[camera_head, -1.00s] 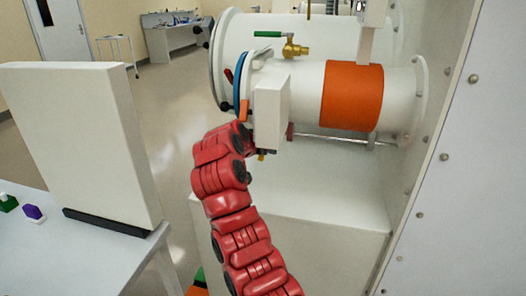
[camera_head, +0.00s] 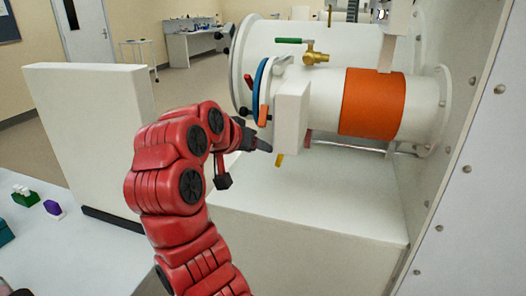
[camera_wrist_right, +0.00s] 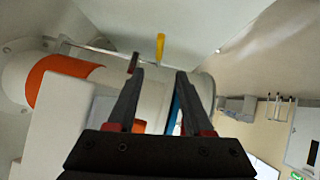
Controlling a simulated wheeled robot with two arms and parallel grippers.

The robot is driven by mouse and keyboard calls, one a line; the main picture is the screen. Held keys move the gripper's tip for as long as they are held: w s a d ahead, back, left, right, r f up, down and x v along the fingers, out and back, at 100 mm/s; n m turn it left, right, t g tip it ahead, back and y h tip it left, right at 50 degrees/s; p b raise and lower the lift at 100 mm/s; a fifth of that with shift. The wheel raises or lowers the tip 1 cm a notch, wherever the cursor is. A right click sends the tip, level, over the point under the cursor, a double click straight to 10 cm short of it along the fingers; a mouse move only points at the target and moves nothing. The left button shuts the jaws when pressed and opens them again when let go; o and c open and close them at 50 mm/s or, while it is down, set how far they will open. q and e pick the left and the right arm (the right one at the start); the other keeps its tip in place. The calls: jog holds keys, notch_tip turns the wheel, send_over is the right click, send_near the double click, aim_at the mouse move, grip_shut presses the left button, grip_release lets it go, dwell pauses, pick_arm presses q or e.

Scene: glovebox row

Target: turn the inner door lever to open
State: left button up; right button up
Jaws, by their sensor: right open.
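A small white cylinder with an orange band (camera_head: 372,103) and a blue ring (camera_head: 260,82) at its left end shows in the head view. A white box (camera_head: 291,115) stands before it. A yellow lever (camera_head: 279,160) hangs below the box; it also shows in the wrist view (camera_wrist_right: 160,46). An orange-red lever (camera_head: 263,115) sits by the blue ring. I cannot tell which is the inner door lever. My right gripper (camera_head: 262,144) is just left of the box; in the wrist view its fingers (camera_wrist_right: 160,76) are apart, with the yellow lever beyond their tips. My left gripper is out of view.
A larger white cylinder (camera_head: 345,40) lies behind, with a green-handled brass valve (camera_head: 316,57). A white ledge (camera_head: 330,203) lies below the cylinders. A riveted wall (camera_head: 470,210) bounds the right. A white panel (camera_head: 92,140) stands on the table (camera_head: 75,250) at left.

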jog(key=shift+s+a+r, duration=0.1)
jog(key=shift+s+r, duration=0.05)
jog(key=shift+s, duration=0.05)
jog(key=w+d+f+m+t+h+b, duration=0.1)
jog(key=w+d+f+t+h+b, duration=0.15)
jog(key=f, duration=0.25)
jog(key=w+d+f+t+h+b, duration=0.1)
jog(key=w+d+f+t+b, duration=0.15)
jog(key=f, duration=0.35)
jog(key=s+a+f+n+t+y+b, duration=0.25)
jog(key=s+f+t+b, duration=0.2)
jog(key=t, duration=0.25)
jog(key=shift+n, duration=0.35)
jog(key=x, duration=1.7)
jog(key=shift+s+d, duration=0.15)
jog(key=shift+d, duration=0.2)
